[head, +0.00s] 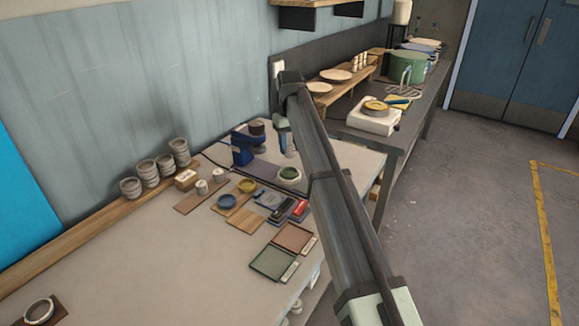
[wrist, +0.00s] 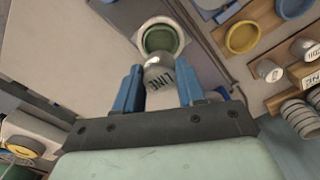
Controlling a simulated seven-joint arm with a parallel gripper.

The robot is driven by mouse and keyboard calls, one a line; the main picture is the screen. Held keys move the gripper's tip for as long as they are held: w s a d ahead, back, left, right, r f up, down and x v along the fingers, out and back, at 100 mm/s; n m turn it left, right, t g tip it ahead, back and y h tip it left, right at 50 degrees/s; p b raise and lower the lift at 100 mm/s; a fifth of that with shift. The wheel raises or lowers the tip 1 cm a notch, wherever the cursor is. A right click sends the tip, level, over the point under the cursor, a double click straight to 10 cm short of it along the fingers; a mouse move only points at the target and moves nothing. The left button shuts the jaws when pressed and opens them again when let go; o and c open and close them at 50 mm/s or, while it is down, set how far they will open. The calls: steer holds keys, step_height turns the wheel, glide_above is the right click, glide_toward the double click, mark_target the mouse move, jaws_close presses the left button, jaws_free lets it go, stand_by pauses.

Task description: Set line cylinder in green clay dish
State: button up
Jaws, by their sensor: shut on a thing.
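In the wrist view, my gripper (wrist: 159,78) is shut on a grey cylinder marked LINE (wrist: 158,74), held between its two blue fingers. The green clay dish (wrist: 163,38), a pale round dish with a green inside, lies just past the fingertips. The cylinder overlaps the dish's near edge in this view; I cannot tell whether they touch. In the head view, my gripper (head: 284,141) points down behind and above the green dish (head: 289,176), which stands on the table. The cylinder is hard to make out there.
A yellow dish (head: 247,185) and a blue dish (head: 227,201) sit on wooden boards to the left. Two small cylinders (head: 202,187) stand on another board. A blue device (head: 242,152) is left of my gripper.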

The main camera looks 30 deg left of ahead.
mark_target(290, 146)
steer(key=shift+f, duration=3.65)
steer(key=shift+f, duration=0.3)
steer(key=o, duration=1.1)
step_height(290, 146, up, 13)
steer(key=shift+f, duration=0.15)
